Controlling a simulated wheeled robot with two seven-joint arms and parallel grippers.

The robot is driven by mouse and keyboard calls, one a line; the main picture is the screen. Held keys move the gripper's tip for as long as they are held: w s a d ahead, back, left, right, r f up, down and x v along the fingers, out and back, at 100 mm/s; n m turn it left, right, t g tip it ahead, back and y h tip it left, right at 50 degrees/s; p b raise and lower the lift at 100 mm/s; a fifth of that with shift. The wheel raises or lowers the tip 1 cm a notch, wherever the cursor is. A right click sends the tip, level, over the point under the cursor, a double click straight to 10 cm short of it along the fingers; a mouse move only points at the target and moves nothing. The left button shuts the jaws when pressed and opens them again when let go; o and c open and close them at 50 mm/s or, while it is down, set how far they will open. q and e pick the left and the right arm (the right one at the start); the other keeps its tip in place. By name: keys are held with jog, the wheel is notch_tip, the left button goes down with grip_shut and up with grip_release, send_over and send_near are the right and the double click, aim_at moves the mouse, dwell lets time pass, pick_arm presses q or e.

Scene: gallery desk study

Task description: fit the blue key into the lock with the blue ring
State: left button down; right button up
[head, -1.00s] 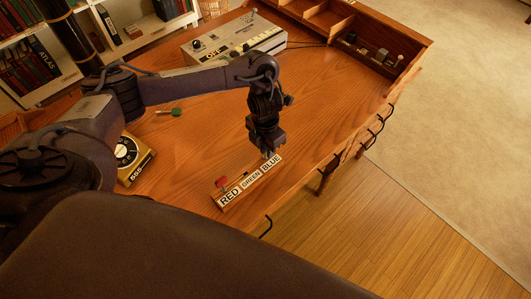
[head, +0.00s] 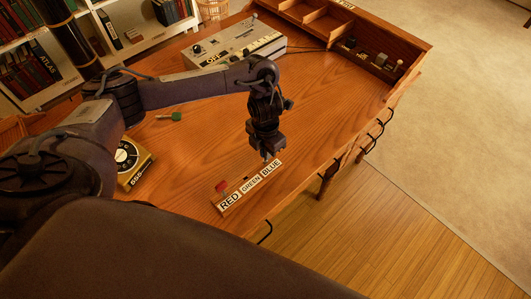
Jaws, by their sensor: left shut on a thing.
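A long wooden lock block (head: 234,204) lies near the desk's front edge, with RED, GREEN and BLUE labels along its side. My left gripper (head: 268,157) points down at the block's BLUE end, shut on what I take to be the blue key. The fingers hide nearly all of that key and the blue ring, so I cannot tell how far the key is in. A red key (head: 222,186) stands upright at the RED end. A green key (head: 175,116) lies on the desk further back. My right gripper is not in view.
A gold dial box (head: 136,163) sits at the left, close to my left arm. A grey device (head: 235,42) marked OFF stands at the back. An open wooden organiser (head: 325,25) runs along the far right edge. The desk middle (head: 205,135) is clear.

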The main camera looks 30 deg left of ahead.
pick_arm(q)
jog(key=shift+r+p, duration=1.2)
jog(key=shift+r, duration=0.55)
notch_tip(320, 180, up, 8)
jog(key=p, duration=0.7)
